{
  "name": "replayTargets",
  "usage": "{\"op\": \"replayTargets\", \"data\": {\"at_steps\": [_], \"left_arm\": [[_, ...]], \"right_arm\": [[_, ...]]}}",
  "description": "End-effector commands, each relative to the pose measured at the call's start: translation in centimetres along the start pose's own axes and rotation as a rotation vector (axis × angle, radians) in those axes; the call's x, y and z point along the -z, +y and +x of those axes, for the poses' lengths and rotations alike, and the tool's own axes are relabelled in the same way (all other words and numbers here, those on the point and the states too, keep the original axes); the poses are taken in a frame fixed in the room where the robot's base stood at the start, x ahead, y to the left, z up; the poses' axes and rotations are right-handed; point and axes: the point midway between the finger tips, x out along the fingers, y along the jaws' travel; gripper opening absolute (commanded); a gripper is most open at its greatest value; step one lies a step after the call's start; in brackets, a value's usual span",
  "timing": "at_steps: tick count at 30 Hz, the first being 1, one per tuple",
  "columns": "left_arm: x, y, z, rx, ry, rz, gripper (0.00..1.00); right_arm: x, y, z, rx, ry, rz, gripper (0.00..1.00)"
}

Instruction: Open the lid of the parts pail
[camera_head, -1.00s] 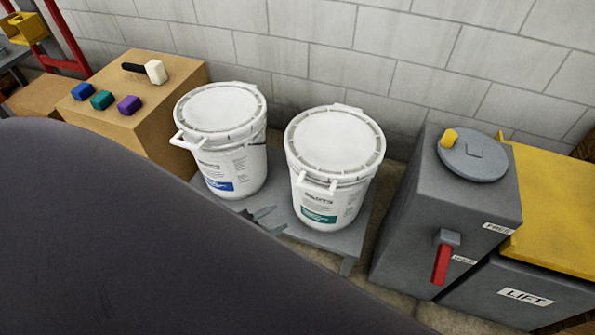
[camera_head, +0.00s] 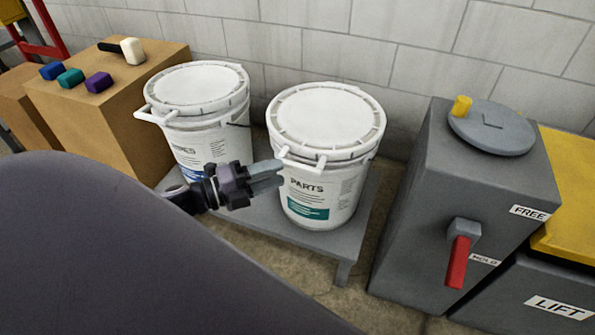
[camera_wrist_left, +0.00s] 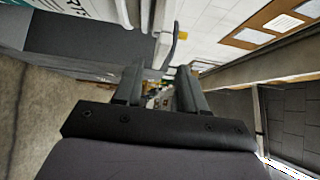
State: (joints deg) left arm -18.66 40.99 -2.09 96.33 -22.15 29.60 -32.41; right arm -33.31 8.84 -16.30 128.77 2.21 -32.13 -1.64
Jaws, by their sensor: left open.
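The parts pail (camera_head: 318,196) is white with a green label and stands upright on a low grey bench. Its white lid (camera_head: 327,117) is on, with a pale tab (camera_head: 301,161) sticking out at the front left of the rim. My left gripper (camera_head: 277,175) is open and empty, just left of the pail, below the tab. Whether it touches the pail is unclear. In the left wrist view, the open fingers (camera_wrist_left: 160,80) point toward a white tab-like piece (camera_wrist_left: 163,48), with part of the pail's lettered side (camera_wrist_left: 84,8) at top left. My right gripper is not in view.
A second white lidded pail (camera_head: 196,88) stands left on the same bench (camera_head: 346,244). A cardboard-brown box (camera_head: 110,125) with small coloured blocks is further left. A grey cabinet (camera_head: 420,200) with a red lever (camera_head: 458,262) stands right. A block wall is behind.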

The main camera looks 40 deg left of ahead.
Motion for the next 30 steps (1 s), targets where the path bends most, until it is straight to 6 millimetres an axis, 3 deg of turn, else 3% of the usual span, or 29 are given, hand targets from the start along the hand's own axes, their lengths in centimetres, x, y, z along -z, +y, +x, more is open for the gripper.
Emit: {"op": "replayTargets", "data": {"at_steps": [13,27,29,30], "left_arm": [[0.0,0.1,5.3,0.0,-0.002,-0.003,0.4],[0.0,0.0,6.2,-0.002,-0.002,-0.004,0.4],[0.0,0.0,6.2,-0.002,-0.002,-0.004,0.24],[0.0,0.0,6.2,-0.002,-0.002,-0.004,0.11]], "right_arm": [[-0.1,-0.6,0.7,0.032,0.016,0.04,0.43],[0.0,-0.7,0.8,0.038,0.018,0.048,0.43],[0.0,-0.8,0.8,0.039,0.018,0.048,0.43],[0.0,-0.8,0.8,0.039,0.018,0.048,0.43]]}}
